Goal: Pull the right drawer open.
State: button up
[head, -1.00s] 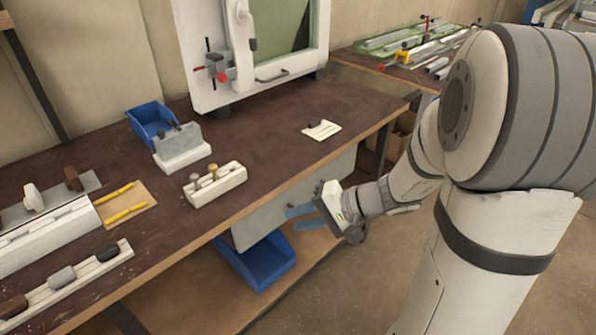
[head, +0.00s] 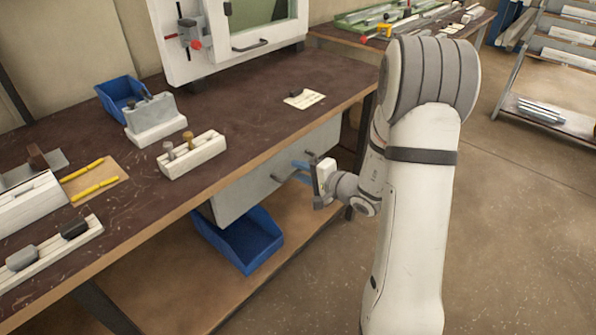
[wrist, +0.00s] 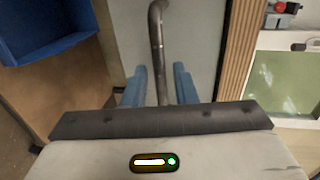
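The grey drawer front (head: 245,188) hangs under the right part of the bench top and looks closed. Its dark bar handle (head: 279,178) stands out from the front. My gripper (head: 297,170) is at the handle, with its blue fingers pointing at the drawer front. In the wrist view, the handle (wrist: 158,35) runs between the two blue fingers of my gripper (wrist: 160,75). The fingers are open, one on each side of the bar, with a gap showing on both sides. The handle's near end is hidden behind the gripper body.
A blue bin (head: 243,240) stands on the lower shelf (head: 175,275) below the drawer. The bench top (head: 255,110) overhangs above, with a white block (head: 192,153) and a small card (head: 304,98) on it. Open floor (head: 510,240) lies to the right.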

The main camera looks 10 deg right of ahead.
jog(key=shift+w+a+f, duration=0.1)
jog(key=shift+w+a, duration=0.15)
jog(key=shift+w, duration=0.1)
jog(key=shift+c, duration=0.4)
grip_shut()
